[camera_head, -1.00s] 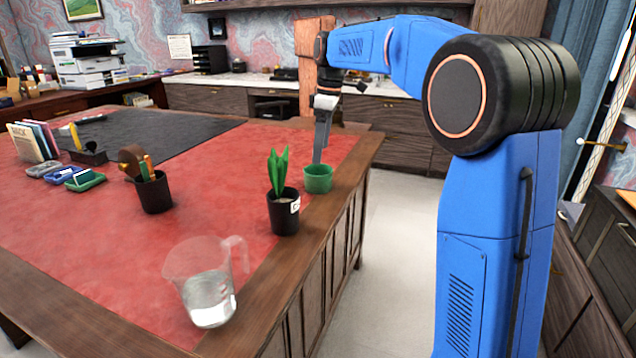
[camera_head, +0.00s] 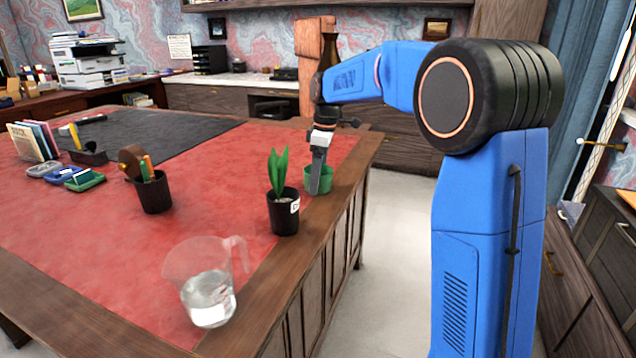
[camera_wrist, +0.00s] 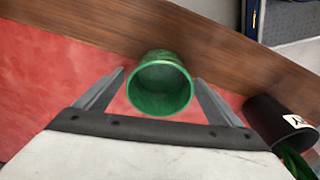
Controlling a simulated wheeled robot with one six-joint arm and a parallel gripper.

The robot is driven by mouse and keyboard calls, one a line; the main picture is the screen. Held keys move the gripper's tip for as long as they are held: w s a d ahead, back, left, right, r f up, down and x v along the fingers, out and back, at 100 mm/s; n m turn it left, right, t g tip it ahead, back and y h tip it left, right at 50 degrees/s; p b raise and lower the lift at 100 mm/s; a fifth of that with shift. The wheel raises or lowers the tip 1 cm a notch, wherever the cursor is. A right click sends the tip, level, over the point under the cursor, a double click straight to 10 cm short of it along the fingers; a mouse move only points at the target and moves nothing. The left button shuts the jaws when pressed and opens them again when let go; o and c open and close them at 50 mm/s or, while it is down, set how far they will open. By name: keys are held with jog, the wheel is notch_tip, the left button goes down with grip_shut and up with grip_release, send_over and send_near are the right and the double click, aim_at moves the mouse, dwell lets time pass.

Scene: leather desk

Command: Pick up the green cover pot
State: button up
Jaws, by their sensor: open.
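The green cover pot (camera_head: 325,184) stands upright and empty near the right edge of the desk, on the red leather close to the wooden border. My gripper (camera_head: 317,190) points down at it and partly hides it in the head view. In the wrist view the green cover pot (camera_wrist: 160,86) lies between and slightly beyond the two open fingers (camera_wrist: 160,88), one on each side. There is a gap between each finger and the pot. Nothing is held.
A black pot with a green plant (camera_head: 284,212) stands close by, nearer the camera; it also shows in the wrist view (camera_wrist: 278,122). A clear measuring jug (camera_head: 208,285) with liquid stands at the front. A black pen cup (camera_head: 154,193) is at the left. Red leather between them is free.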

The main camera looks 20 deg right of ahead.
jog(key=shift+c, duration=0.6)
jog(key=c, duration=1.1)
jog(key=shift+o, duration=0.2)
